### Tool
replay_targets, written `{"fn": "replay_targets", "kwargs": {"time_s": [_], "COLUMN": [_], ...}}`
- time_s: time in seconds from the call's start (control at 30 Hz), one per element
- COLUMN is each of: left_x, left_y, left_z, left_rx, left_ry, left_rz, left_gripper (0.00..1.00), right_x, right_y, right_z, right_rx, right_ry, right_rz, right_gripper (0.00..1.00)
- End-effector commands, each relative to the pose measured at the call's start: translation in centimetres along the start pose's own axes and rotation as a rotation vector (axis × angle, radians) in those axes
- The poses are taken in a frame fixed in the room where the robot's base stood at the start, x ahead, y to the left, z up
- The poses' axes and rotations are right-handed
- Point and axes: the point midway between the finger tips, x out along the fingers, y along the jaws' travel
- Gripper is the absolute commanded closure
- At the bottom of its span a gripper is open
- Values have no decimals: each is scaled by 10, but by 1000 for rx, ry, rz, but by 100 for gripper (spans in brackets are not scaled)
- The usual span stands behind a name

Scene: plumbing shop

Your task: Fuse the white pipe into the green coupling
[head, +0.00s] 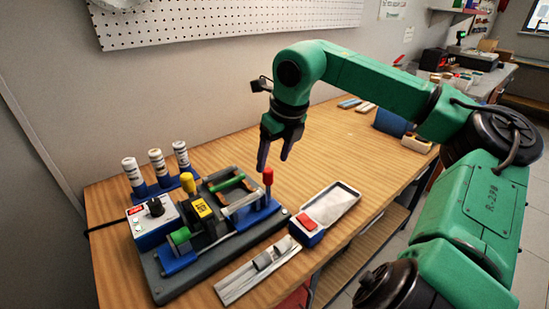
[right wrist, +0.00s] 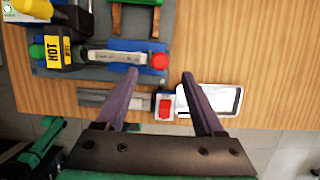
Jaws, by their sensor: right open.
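The white pipe (head: 243,203) lies in the blue clamp with the red knob (head: 268,176), on the right side of the dark fusing machine (head: 240,238). The green coupling (head: 180,236) sits in the blue holder at the machine's left end. A black heater block with a yellow HOT label (head: 202,208) stands between them. My right gripper (head: 274,162) is open and empty, above and behind the red knob. In the right wrist view its fingertips (right wrist: 159,76) hang apart near the red knob (right wrist: 159,61), and the pipe (right wrist: 112,57) is left of it. My left gripper is out of view.
A control box (head: 155,222) and several white cylinders on blue stands (head: 157,162) are at the left. A red-button box (head: 306,228), a white tray (head: 345,192) and a grey rail (head: 240,283) lie in front and right.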

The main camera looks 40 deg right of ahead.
Motion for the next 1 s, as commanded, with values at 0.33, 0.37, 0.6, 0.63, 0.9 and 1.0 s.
{"fn": "replay_targets", "kwargs": {"time_s": [0.33, 0.37, 0.6, 0.63, 0.9, 1.0], "left_x": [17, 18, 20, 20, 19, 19], "left_y": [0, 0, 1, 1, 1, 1], "left_z": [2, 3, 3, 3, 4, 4], "left_rx": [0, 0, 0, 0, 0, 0], "left_ry": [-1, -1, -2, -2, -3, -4], "left_rz": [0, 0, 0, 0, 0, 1], "left_gripper": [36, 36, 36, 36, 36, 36], "right_x": [54, 58, 70, 70, 70, 70], "right_y": [0, 0, 0, 0, 0, 0], "right_z": [-1, -1, 0, 0, 0, 0], "right_rx": [0, 0, 0, 0, 0, 0], "right_ry": [3, 4, 1, 1, 0, 0], "right_rz": [2, 1, 0, 1, 1, 1], "right_gripper": [30, 30, 30, 30, 64, 97]}}
